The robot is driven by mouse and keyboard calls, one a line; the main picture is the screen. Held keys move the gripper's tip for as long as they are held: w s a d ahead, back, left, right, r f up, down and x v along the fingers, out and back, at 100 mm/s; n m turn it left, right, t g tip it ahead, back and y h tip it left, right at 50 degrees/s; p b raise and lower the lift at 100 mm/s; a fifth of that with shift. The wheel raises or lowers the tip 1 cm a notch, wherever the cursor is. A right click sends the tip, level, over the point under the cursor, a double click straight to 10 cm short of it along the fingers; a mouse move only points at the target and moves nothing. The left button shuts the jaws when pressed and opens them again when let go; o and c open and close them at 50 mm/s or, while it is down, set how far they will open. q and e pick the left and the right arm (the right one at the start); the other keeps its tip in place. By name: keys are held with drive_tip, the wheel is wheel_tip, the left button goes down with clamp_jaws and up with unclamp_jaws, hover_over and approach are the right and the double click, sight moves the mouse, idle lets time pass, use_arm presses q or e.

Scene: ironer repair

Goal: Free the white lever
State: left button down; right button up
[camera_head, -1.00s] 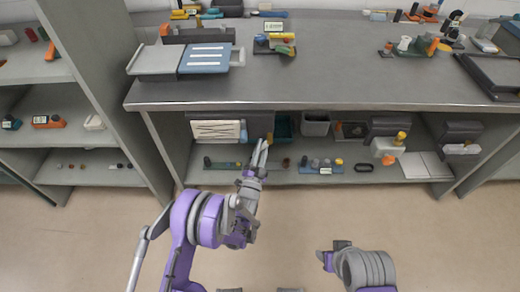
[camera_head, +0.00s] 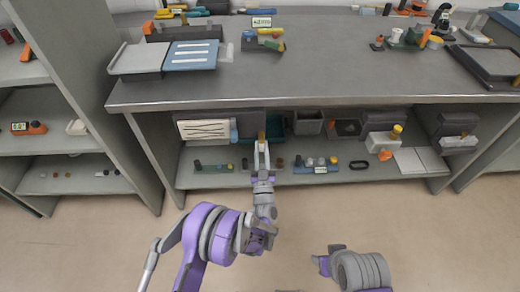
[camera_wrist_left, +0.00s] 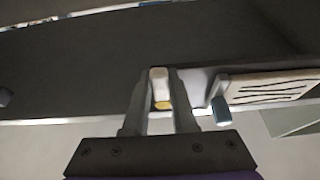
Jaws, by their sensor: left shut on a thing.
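The white lever (camera_wrist_left: 158,82), a pale upright piece with a yellow patch, stands between the fingers of my left gripper (camera_wrist_left: 159,97) in the left wrist view. The fingers are shut on it from both sides. In the head view my left gripper (camera_head: 261,150) reaches under the front edge of the workbench. An orange-yellow bit (camera_head: 262,136) shows just beyond its fingertips, and the rest of the lever is hidden there. Of my right arm only grey and purple links show at the lower right, with no fingers visible.
A white lined panel (camera_head: 204,130) with a blue-tipped piece (camera_wrist_left: 220,102) beside it is close to the gripper. A teal bin (camera_head: 277,126) and grey bin (camera_head: 308,123) stand at the right. The bench (camera_head: 330,82) overhangs the lower shelf (camera_head: 345,175). The floor in front is clear.

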idle(0.5)
use_arm(q)
drive_tip(key=c, duration=0.7)
unclamp_jaws()
drive_tip(key=p+v, duration=0.1)
drive_tip(key=v, duration=0.9)
drive_tip(key=shift+s+d+f, duration=0.1)
drive_tip(key=shift+s+f, duration=0.1)
drive_tip(key=shift+s, duration=0.15)
